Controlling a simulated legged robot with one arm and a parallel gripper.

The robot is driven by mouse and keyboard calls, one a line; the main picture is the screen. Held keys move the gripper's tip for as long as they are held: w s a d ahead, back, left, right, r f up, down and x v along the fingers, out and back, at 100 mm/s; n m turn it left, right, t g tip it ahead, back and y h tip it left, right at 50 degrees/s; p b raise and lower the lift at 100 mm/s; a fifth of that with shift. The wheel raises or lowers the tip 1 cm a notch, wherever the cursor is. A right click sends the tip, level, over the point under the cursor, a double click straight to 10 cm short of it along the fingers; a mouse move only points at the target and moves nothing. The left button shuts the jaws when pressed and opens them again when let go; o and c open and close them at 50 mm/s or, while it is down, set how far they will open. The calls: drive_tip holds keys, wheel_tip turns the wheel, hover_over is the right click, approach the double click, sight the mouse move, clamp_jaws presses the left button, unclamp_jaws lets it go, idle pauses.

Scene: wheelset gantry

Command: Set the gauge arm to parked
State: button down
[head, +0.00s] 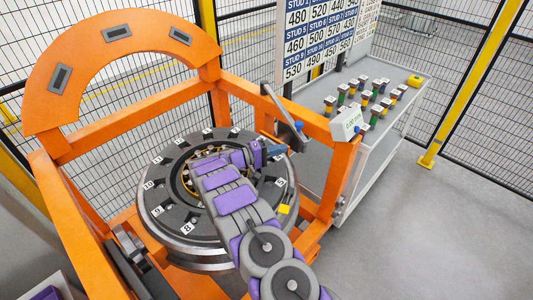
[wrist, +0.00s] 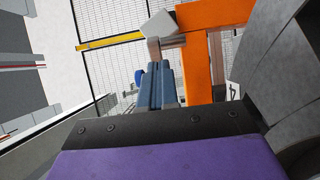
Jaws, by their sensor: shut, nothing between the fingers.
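The gauge arm (head: 283,112) looks like a dark grey bar hanging at a slant by the right orange post of the gantry, with a blue knob (head: 298,125) near its lower end. A small gauge display (head: 347,124) on the post reads about 0.00 mm. My gripper (head: 284,148) is shut and empty, just below the lower end of the bar, over the right side of the wheel. In the wrist view my blue-grey fingers (wrist: 157,68) are together. A blue knob (wrist: 139,76) shows left of them, apparently farther off. Whether the fingers touch the bar I cannot tell.
The orange gantry (head: 100,125) surrounds the numbered wheel (head: 165,220); its post (wrist: 198,60) stands close right of my fingers in the wrist view. A grey bench (head: 380,150) with several coloured studs is at the right. Mesh fencing encloses the area. Floor at lower right is clear.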

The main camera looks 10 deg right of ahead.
drive_tip(key=d, duration=0.5)
drive_tip(key=shift+w+d, duration=0.25)
drive_tip(key=shift+d, duration=0.05)
drive_tip(key=w+d+n+t, duration=0.1)
drive_tip(key=d+t, duration=0.1)
drive_tip(key=d, duration=1)
drive_tip(key=shift+w, duration=0.3)
drive_tip(key=shift+a, duration=0.15)
